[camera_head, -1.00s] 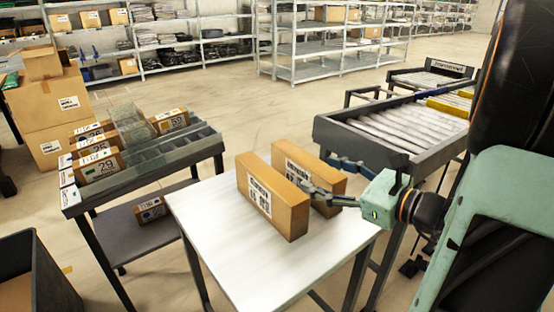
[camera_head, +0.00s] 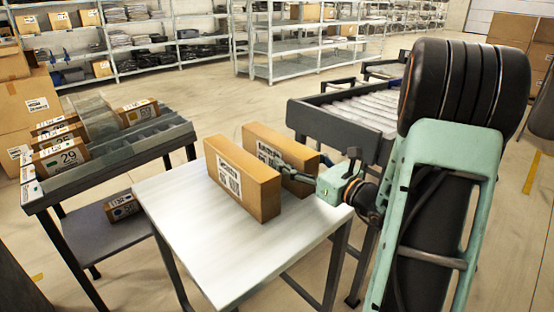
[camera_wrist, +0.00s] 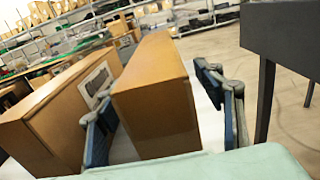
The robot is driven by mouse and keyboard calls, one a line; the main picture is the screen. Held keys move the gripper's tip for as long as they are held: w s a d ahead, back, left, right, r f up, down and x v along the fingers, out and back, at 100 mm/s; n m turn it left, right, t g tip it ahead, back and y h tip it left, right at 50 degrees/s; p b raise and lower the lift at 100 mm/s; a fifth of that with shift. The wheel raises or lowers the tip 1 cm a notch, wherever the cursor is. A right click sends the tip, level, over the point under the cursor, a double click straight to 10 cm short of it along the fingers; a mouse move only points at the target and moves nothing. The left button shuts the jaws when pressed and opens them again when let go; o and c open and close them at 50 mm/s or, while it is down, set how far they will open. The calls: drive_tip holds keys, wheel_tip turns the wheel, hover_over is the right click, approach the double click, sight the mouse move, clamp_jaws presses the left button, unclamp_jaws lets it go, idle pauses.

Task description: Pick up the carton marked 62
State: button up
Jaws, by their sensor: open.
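Two brown cartons stand upright side by side on a white table. The front carton (camera_head: 245,180) and the back carton (camera_head: 282,143) carry white labels; I cannot read a 62 on either. In the wrist view, the back carton (camera_wrist: 155,95) sits between the open fingers of my gripper (camera_wrist: 165,115), and the front carton (camera_wrist: 55,120) is to the left. In the head view, my gripper (camera_head: 318,166) reaches in from the right, with one finger in the gap between the cartons. I cannot tell whether either finger touches cardboard.
The white table (camera_head: 215,250) is bare in front of the cartons. A dark rack table (camera_head: 110,155) at left holds small cartons, one marked 29 (camera_head: 62,158). A roller conveyor (camera_head: 345,115) stands behind at right. Shelves (camera_head: 310,45) line the back.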

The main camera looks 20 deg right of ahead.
drive_tip(key=b+x, duration=0.1)
drive_tip(key=x, duration=0.3)
drive_tip(key=shift+w+a, duration=0.2)
drive_tip(key=shift+w, duration=0.2)
drive_tip(key=shift+r, duration=0.15)
clamp_jaws()
